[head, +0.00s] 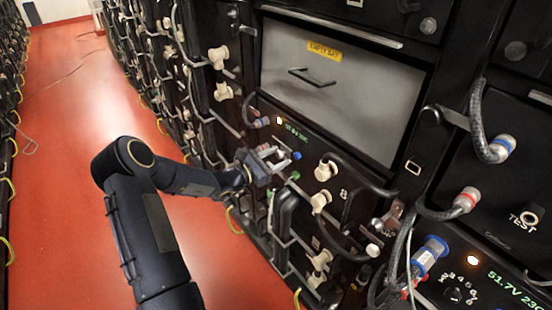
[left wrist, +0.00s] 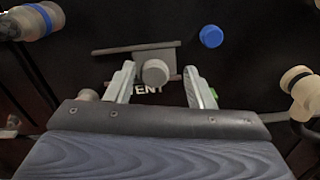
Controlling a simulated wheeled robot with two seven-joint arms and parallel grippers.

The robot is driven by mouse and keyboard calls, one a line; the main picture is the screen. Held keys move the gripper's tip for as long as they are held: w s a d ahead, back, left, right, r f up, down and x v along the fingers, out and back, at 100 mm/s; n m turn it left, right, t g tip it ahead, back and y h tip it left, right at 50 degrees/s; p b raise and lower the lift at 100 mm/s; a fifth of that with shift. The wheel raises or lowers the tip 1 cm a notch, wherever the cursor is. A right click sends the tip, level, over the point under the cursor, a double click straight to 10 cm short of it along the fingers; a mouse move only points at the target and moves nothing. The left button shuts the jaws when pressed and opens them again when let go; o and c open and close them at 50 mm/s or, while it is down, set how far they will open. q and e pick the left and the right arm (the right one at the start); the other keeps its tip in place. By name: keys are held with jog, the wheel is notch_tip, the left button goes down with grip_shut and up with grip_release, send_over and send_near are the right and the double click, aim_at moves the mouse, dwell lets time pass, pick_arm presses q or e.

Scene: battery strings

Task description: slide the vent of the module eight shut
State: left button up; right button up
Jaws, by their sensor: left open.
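The vent is a grey round knob (left wrist: 155,73) on a flat grey slide bar (left wrist: 112,49), seen in the left wrist view, with a label (left wrist: 148,89) reading "…ENT" below it, partly covered. My left gripper (head: 278,158) is open at the front of the module marked 8 (head: 343,193). In the left wrist view, its fingers (left wrist: 158,70) stand on either side of the knob, with a gap on both sides. I cannot tell whether they reach its depth. In the head view the gripper hides the vent. My right gripper is out of view.
A blue cap (left wrist: 211,36) sits right of the vent. Cream connectors (head: 325,171) and a cable lie right of the gripper. A blue-ringed plug (head: 262,122) is above left. An empty bay panel (head: 335,80) with a handle is above. Red floor (head: 75,130) lies open at left.

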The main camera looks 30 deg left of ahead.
pick_arm(q)
jog(key=v, duration=0.7)
jog(key=shift+s, duration=0.4)
jog(key=shift+a, duration=0.1)
jog(key=s+d+r+m+g+h+p, duration=0.1)
jog(key=s+d+r+m+g+h, duration=0.1)
jog(key=d+r+m+g, duration=0.25)
jog(key=s+d+r+m+g+h+p, duration=0.1)
jog(key=s+d+r+m+h, duration=0.1)
jog(key=d+r+m, duration=0.4)
jog(key=s+d+r+m+g+y+p, duration=0.1)
jog(key=s+d+r+m+g+p, duration=0.1)
jog(key=s+d+r+m+g, duration=0.25)
jog(key=s+d+r+m+g+p, duration=0.1)
jog(key=s+d+r+m+p, duration=0.15)
jog(key=s+d, duration=0.4)
jog(key=s+a+m+y+p, duration=0.1)
jog(key=s+m+y, duration=0.2)
jog(key=s+m, duration=0.2)
jog(key=s+a+r+m+y+p, duration=0.1)
jog(key=s+m, duration=0.4)
jog(key=s, duration=0.5)
jog(key=shift+r+y+p, duration=0.25)
jog(key=shift+y+p, duration=0.2)
jog(key=shift+y, duration=0.65)
jog(key=shift+s+d, duration=0.1)
jog(key=shift+s, duration=0.05)
